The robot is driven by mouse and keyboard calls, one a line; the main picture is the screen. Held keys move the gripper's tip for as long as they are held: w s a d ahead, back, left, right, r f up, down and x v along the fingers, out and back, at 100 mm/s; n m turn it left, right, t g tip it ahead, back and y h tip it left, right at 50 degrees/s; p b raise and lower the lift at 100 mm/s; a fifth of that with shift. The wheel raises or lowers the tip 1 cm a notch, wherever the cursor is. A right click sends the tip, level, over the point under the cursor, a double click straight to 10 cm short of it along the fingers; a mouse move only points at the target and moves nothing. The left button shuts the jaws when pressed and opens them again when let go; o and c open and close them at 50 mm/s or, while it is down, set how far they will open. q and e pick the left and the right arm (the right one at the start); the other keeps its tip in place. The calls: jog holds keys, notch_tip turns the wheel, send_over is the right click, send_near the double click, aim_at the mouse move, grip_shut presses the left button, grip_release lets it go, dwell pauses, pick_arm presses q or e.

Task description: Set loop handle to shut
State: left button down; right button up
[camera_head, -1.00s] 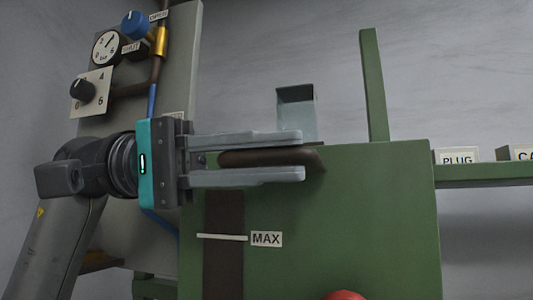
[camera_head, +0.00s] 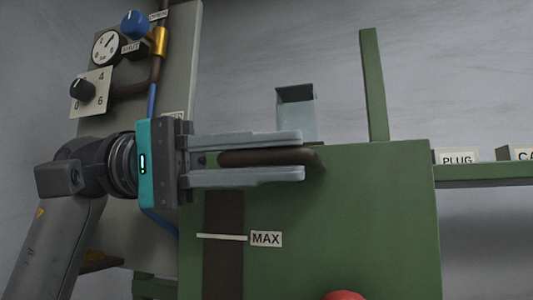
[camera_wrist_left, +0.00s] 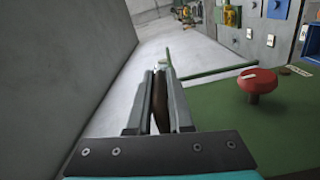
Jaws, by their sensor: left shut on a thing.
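A dark brown bar handle (camera_head: 265,158) with a bent right end lies roughly level between the fingers of my left gripper (camera_head: 302,157), at the top of a green panel. It fits the loop handle, but I can read no label saying so. My left gripper comes in from the left and is shut on this handle. In the left wrist view the handle (camera_wrist_left: 159,105) shows as a brown strip between the two fingers of my left gripper (camera_wrist_left: 161,70). The fingers hide part of the handle. My right gripper is not in view.
The green panel (camera_head: 370,220) has a MAX label (camera_head: 265,239) and a red knob (camera_wrist_left: 258,82). A grey board carries a gauge (camera_head: 106,47), a blue knob (camera_head: 135,24) and a black dial (camera_head: 82,89). A green post (camera_head: 373,85) and a grey box (camera_head: 296,117) stand behind.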

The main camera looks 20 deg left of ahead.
pick_arm(q)
jog(key=shift+r, duration=0.15)
jog(key=shift+w+r, duration=0.1)
jog(key=shift+w, duration=0.35)
jog(key=w+p, duration=0.1)
jog(key=w, duration=0.3)
jog(key=shift+w+r+p, duration=0.1)
jog(key=shift+w+p, duration=0.15)
jog(key=shift+p, duration=0.15)
jog(key=shift+w, duration=0.4)
jog(key=c, duration=1.2)
grip_release()
jog(key=o, duration=0.3)
jog(key=shift+w+f, duration=0.2)
jog(key=shift+o, duration=0.3)
jog(key=shift+s, duration=0.1)
